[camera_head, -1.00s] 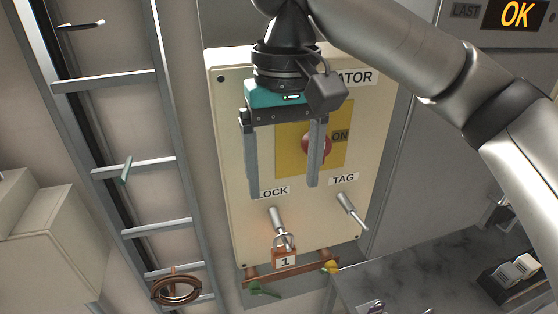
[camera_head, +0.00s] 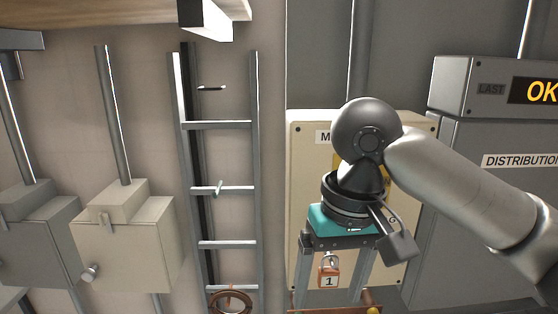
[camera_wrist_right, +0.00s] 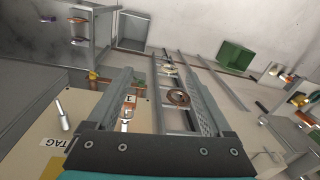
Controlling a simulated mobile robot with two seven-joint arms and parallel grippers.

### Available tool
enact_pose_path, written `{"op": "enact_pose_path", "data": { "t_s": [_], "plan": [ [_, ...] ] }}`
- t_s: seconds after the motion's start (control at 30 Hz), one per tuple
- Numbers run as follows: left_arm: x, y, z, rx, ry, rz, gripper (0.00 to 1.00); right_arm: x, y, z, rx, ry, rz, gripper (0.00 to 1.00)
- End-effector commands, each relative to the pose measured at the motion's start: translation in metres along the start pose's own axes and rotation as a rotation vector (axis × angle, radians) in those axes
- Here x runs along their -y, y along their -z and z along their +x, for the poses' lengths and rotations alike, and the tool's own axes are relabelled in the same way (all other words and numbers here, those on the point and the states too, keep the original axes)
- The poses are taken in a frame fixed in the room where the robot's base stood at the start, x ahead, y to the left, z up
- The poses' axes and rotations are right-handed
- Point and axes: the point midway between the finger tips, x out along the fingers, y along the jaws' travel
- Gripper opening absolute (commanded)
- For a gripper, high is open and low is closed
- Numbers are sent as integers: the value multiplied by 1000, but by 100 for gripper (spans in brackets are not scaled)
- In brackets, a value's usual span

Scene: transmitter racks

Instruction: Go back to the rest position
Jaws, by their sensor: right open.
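My right gripper (camera_head: 328,301) is open, with its two fingers pointing down in front of the cream isolator panel (camera_head: 300,185). An orange padlock marked 1 (camera_head: 328,274) shows between the fingers in the head view, behind them and not gripped. In the right wrist view, the spread fingers of my right gripper (camera_wrist_right: 158,76) have nothing between their pads. There the cream panel (camera_wrist_right: 85,125) and its TAG label lie to the left. My arm hides much of the panel in the head view. My left gripper is in no view.
A grey cable ladder (camera_head: 220,125) with a brown coil (camera_head: 230,302) low on it stands left of the panel. Two wall boxes (camera_head: 125,245) are further left. A grey distribution cabinet (camera_head: 460,140) stands at the right. A wooden shelf (camera_head: 90,12) crosses the top left.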

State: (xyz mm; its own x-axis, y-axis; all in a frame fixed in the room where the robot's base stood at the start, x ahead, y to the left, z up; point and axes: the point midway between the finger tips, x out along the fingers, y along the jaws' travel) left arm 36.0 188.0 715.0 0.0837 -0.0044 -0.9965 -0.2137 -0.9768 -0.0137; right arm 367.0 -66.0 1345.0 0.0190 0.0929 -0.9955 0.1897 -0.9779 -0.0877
Motion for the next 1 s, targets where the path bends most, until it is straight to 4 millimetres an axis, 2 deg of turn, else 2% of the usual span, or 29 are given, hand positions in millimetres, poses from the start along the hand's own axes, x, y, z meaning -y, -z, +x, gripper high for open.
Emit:
{"op": "enact_pose_path", "data": {
  "t_s": [0.1, 0.17, 0.4, 0.6, 0.8, 1.0],
  "plan": [
    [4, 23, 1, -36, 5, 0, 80, 14, -1, 27, -16, 56, -68, 84],
    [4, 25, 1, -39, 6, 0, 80, 21, -1, 41, -32, 89, -102, 84],
    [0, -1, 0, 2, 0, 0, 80, 47, -5, 89, -119, 218, -197, 84],
    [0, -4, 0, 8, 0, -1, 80, 58, -12, 123, -204, 297, -219, 84],
    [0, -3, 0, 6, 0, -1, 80, 55, -23, 155, -286, 329, -194, 84],
    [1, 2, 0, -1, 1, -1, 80, 37, -41, 186, -349, 300, -136, 84]
  ]
}}
